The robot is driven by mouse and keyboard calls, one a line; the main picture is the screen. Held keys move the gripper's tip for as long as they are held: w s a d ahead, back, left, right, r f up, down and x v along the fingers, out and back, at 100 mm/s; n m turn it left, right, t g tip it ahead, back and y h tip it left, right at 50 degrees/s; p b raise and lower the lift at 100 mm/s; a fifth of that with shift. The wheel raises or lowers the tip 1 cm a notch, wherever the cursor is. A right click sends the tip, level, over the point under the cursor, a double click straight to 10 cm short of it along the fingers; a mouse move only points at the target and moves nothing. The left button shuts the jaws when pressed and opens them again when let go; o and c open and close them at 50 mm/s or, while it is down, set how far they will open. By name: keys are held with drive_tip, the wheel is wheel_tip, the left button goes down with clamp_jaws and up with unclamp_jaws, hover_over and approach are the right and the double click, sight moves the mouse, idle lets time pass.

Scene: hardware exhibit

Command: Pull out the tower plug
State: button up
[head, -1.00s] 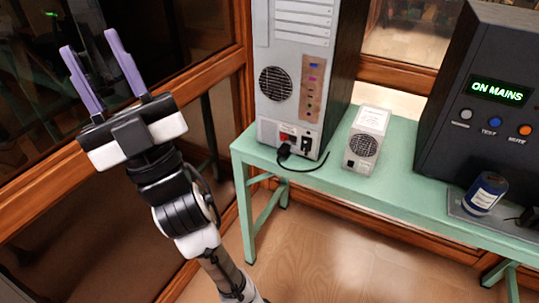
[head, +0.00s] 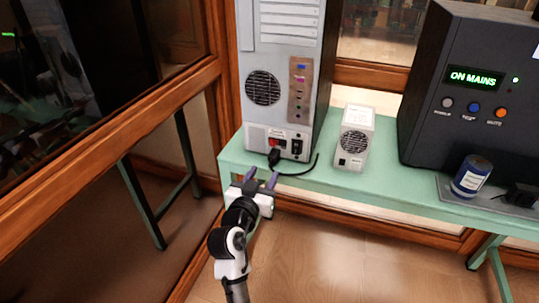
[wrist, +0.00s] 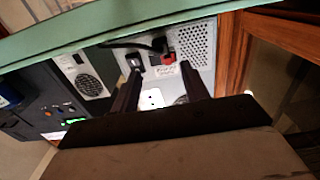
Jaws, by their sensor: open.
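The grey computer tower (head: 275,60) stands on the green bench, its rear panel facing me. A black tower plug (head: 274,157) sits low on that panel beside a red switch, with its black cable (head: 300,172) trailing right over the bench top. My gripper (head: 261,177) is open and empty, fingers pointing at the panel, just in front of and below the plug. In the wrist view, which is upside down, the plug (wrist: 158,45) and red switch (wrist: 168,57) lie between and beyond the fingertips (wrist: 160,69). The fingers appear not to touch the plug.
A small grey box with a fan (head: 354,138) stands right of the tower. A dark unit reading "ON MAINS" (head: 472,77) and a blue can (head: 471,177) are farther right on the green bench (head: 400,192). Wood-framed glass (head: 110,150) is close on the left.

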sight(272, 158)
drive_tip(key=p+x, duration=0.2)
drive_tip(key=x, duration=0.6)
drive_tip(key=shift+w, duration=0.25)
clamp_jaws()
